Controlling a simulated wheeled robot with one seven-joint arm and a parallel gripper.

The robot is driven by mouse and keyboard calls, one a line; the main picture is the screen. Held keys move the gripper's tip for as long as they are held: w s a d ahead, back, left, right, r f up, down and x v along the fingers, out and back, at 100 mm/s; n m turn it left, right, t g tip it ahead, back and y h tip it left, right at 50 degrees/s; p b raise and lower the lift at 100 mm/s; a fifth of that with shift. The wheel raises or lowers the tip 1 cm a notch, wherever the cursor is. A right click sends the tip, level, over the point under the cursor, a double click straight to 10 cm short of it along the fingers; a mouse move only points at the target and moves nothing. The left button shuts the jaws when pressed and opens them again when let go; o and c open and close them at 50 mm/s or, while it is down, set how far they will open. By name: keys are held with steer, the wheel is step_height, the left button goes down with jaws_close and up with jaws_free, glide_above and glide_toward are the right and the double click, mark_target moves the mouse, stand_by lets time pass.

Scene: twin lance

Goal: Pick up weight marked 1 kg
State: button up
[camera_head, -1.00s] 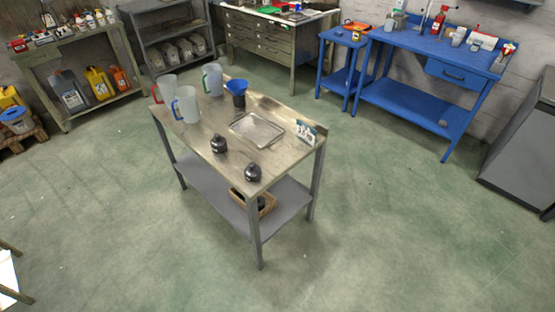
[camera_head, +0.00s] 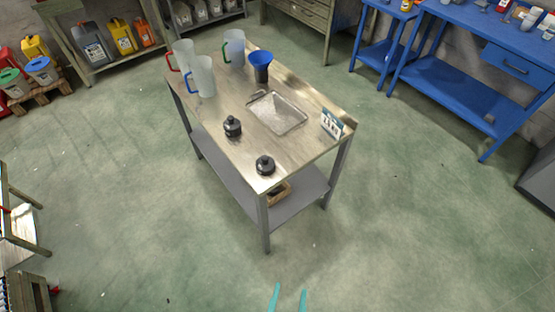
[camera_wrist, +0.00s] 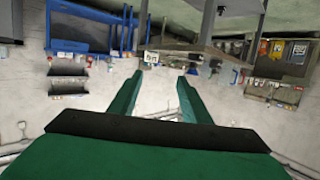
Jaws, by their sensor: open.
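Two small black weights stand upright on the metal table (camera_head: 225,95) in the head view. One black weight (camera_head: 232,127) is near the middle of the left side, and the other black weight (camera_head: 265,165) is close to the front corner. Any marking on either is too small to read. My gripper (camera_head: 289,298) shows at the bottom edge of the head view as two teal fingertips, apart and empty, well in front of the table. In the wrist view my gripper's green fingers (camera_wrist: 158,95) are spread with nothing between them.
The table also holds several clear jugs (camera_head: 205,76), a blue funnel (camera_head: 261,65), a metal tray (camera_head: 277,112) and a small sign (camera_head: 332,124). A blue workbench (camera_head: 480,50) stands at the right. The floor (camera_head: 150,240) before the table is clear.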

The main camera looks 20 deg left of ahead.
steer(key=w+a+f+n+y, duration=0.1)
steer(key=w+a+f, duration=0.1)
steer(key=w, duration=0.3)
steer(key=w+a+f, duration=0.2)
steer(key=w+a, duration=0.1)
steer(key=w, duration=0.2)
steer(key=n+g+y, duration=0.1)
steer(key=g, duration=0.1)
glide_toward(265, 159)
steer(key=x, duration=0.4)
steer(key=shift+w+a, duration=0.25)
steer(key=shift+a, duration=0.05)
steer(key=shift+d+x, duration=0.1)
steer(key=shift+x, duration=1.5)
steer(key=shift+d+x, duration=0.15)
steer(key=shift+x, duration=1.45)
steer(key=shift+f, duration=0.15)
steer(key=shift+c, duration=0.6)
jaws_close()
